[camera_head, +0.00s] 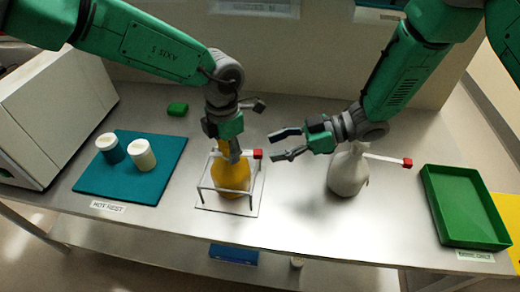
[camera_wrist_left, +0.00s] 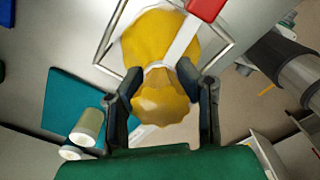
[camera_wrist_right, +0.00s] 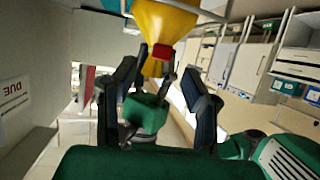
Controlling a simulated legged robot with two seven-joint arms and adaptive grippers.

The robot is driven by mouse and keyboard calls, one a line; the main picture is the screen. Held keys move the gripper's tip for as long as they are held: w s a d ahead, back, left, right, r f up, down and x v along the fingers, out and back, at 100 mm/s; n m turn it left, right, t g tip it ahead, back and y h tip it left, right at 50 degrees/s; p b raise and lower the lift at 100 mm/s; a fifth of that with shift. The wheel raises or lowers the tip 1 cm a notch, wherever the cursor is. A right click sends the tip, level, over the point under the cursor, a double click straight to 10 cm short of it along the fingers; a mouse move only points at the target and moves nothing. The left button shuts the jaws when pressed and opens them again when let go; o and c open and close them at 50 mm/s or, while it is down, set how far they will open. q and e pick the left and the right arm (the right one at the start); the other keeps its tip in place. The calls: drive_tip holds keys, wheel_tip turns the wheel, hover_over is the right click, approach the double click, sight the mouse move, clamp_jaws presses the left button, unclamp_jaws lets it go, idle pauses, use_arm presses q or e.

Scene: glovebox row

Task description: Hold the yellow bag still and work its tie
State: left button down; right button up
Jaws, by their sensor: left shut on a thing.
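The yellow bag (camera_head: 230,176) stands upright inside a wire frame (camera_head: 256,190) on the table. My left gripper (camera_wrist_left: 160,90) is shut on the bag's neck, with a finger on each side. The white tie (camera_wrist_left: 184,42) runs from the neck and ends in a red tab (camera_wrist_left: 205,8); the red tab also shows in the head view (camera_head: 258,154). My right gripper (camera_head: 284,145) is open and empty, to the right of the red tab and apart from it. In the right wrist view the yellow bag (camera_wrist_right: 165,25) and red tab (camera_wrist_right: 161,51) show beyond its open fingers.
A green tray (camera_head: 466,210) lies at far right. A teal mat (camera_head: 100,180) with two lidded jars (camera_head: 141,154) lies left. A green block (camera_head: 177,108) is further back.

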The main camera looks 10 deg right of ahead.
sight(260, 151)
use_arm(q)
drive_tip(key=shift+a+f, duration=0.1)
drive_tip(key=shift+a, duration=0.05)
use_arm(e)
drive_tip(key=x, duration=0.4)
drive_tip(key=shift+a+f, duration=0.1)
drive_tip(key=shift+a, duration=0.2)
use_arm(q)
drive_tip(key=shift+s, duration=0.1)
use_arm(e)
clamp_jaws()
drive_tip(key=shift+s+d, duration=0.15)
drive_tip(key=shift+d, duration=1.2)
drive_tip(key=shift+s+d, duration=0.2)
drive_tip(key=shift+d, duration=1.15)
unclamp_jaws()
drive_tip(key=shift+a, duration=0.1)
